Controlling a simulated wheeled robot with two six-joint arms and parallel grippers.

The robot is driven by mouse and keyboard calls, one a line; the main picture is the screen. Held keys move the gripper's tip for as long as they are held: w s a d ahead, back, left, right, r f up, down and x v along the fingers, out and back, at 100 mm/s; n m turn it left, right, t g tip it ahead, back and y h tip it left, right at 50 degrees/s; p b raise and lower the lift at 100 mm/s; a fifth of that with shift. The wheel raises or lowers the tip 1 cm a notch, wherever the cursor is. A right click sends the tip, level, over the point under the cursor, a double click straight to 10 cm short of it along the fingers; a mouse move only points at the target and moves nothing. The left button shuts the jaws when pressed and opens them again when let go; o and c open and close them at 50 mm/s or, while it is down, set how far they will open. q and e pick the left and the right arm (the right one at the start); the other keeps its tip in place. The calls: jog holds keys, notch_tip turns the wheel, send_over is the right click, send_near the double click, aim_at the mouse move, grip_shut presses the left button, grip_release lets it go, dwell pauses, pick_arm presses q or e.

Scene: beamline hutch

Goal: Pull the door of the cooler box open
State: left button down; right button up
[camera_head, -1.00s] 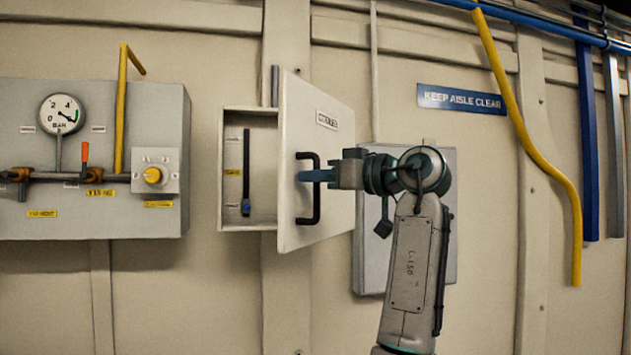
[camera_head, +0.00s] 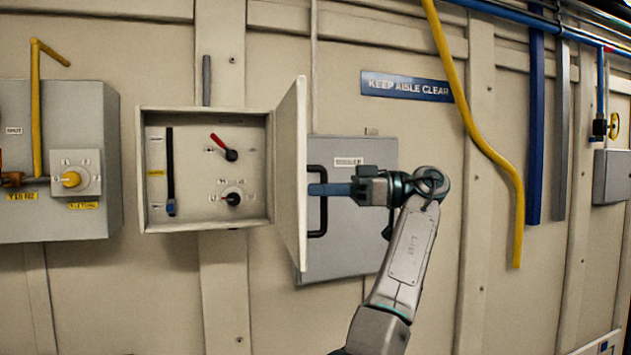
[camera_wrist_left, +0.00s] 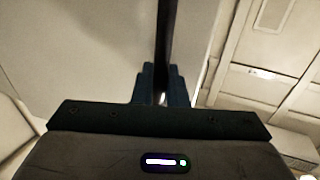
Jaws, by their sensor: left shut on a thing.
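The cooler box (camera_head: 256,216) is mounted on the wall, and its interior shows with a red lever, a dial and a dark vertical bar. Its door (camera_head: 291,165) stands open, hinged at the right and seen nearly edge-on, swung out toward me. The black door handle (camera_head: 318,228) is on the door's outer face. My left gripper (camera_head: 322,189) reaches in from the right and is shut on the handle. In the left wrist view the handle (camera_wrist_left: 164,45) runs between the fingers (camera_wrist_left: 162,88). My right gripper is not seen.
A grey wall box (camera_head: 352,256) sits behind the door and my gripper. A grey panel (camera_head: 105,215) with a yellow knob is at the left. A yellow pipe (camera_head: 470,120) and blue channel (camera_head: 535,130) run down the wall at right.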

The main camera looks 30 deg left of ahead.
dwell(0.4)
pick_arm(q)
jog(key=c, duration=1.8)
grip_release()
jog(key=shift+a, duration=0.1)
